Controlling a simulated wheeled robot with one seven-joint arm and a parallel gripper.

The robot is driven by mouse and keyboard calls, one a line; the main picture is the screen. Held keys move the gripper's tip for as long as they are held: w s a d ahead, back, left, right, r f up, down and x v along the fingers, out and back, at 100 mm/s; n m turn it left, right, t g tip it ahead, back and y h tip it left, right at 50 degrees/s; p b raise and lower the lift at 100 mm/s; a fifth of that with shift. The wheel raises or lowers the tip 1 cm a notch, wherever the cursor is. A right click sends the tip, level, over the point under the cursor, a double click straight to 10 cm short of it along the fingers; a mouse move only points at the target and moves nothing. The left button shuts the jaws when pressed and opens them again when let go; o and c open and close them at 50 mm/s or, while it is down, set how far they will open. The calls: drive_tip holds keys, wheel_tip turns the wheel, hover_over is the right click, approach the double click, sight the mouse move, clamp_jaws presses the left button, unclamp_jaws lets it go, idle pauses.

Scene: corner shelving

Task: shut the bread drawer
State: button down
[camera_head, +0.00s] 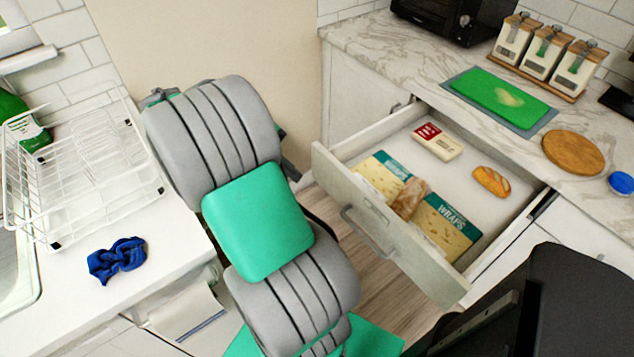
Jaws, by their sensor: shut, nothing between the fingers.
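The bread drawer (385,240) stands pulled well out from under the marble worktop, at the right of the head view. Its pale front panel has a grey bar handle (368,232). Inside lie two packs of wraps (446,226), a brown bread item (409,199) between them, a small loaf (492,181) and a white pack with a red label (437,141). My grey and green arm fills the middle, left of the drawer front. My gripper's fingers do not show; the arm hides that end. No contact with the drawer is visible.
On the right worktop (385,50) are a green board (501,98), a round wooden board (573,152) and several canisters (548,48). The left counter holds a white dish rack (85,180) and a blue cloth (117,260). Wooden floor (388,300) shows below the drawer.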

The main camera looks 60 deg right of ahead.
drive_tip(key=b, duration=0.1)
approach(340, 194)
wheel_tip(340, 194, down, 3)
drive_tip(key=a, duration=0.3)
drive_tip(key=s+d, duration=0.1)
drive_tip(key=d, duration=0.1)
drive_tip(key=s+d+f+p, duration=0.1)
drive_tip(key=d, duration=0.1)
drive_tip(key=shift+s+d, duration=0.1)
drive_tip(key=shift+s, duration=0.3)
drive_tip(key=shift+d, duration=0.1)
